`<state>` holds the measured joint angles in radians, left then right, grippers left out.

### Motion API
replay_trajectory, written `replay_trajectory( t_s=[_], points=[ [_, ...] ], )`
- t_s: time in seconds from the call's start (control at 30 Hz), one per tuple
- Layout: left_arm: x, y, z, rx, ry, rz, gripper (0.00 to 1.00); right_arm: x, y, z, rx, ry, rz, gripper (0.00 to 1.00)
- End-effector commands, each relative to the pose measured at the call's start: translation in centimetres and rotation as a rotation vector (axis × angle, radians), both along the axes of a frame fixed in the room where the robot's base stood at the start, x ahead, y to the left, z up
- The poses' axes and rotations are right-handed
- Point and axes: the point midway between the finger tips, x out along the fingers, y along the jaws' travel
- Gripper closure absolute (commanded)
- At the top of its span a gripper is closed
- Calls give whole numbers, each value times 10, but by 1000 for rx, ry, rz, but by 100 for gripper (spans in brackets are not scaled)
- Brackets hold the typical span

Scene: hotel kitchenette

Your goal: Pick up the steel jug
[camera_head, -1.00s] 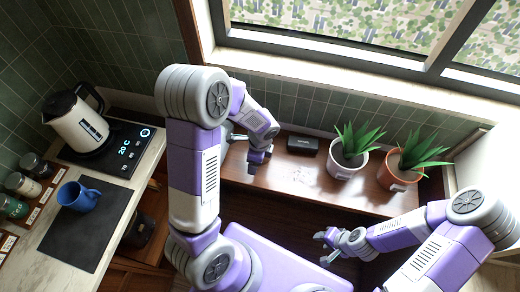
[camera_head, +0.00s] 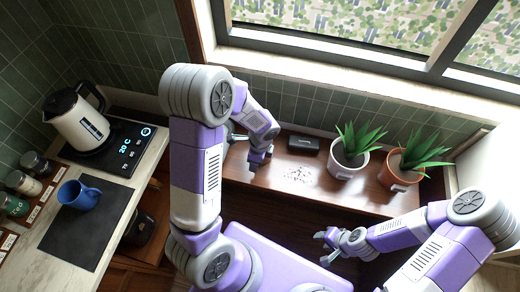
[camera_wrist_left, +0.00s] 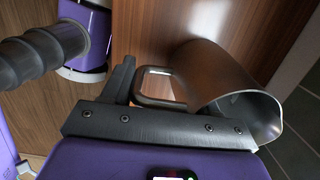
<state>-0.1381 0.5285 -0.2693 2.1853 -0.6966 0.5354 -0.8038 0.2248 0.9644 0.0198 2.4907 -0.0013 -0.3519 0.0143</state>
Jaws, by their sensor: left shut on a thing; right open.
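The steel jug (camera_wrist_left: 222,88) shows in the left wrist view, lying sideways in that picture, with its wide rim to the lower right and its squarish handle (camera_wrist_left: 146,98) toward the fingers. My left gripper (camera_wrist_left: 126,78) is shut on the jug at its handle. In the head view my left gripper (camera_head: 258,158) is over the wooden shelf, and the jug is almost wholly hidden behind my left arm. I cannot tell whether the jug touches the shelf. My right gripper (camera_head: 328,246) is open and empty, in front of the shelf and away from the jug.
The wooden shelf (camera_head: 350,196) under the window holds a small black box (camera_head: 304,143) and two potted plants (camera_head: 347,158) (camera_head: 400,172) right of my left gripper. On the left counter stand a kettle (camera_head: 78,122), a blue mug (camera_head: 78,196) on a dark mat (camera_head: 88,235), and several jars.

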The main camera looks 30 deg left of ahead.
Motion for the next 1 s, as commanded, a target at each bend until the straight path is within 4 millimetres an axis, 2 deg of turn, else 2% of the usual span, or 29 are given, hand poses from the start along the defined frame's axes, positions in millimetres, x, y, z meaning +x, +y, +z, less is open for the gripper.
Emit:
replay_trajectory(
  t_s=[0.27, 0.43, 1.0],
  points=[
    [0, 0, 3, 0, -1, 0, 100, 0, 0, 1, 0, 0, 0, 57],
    [1, 0, 12, 0, -3, 0, 100, 0, 0, 3, 0, 0, 0, 57],
    [1, 0, 68, -1, -5, 2, 100, 0, 0, 13, 0, 0, 0, 57]
  ],
)
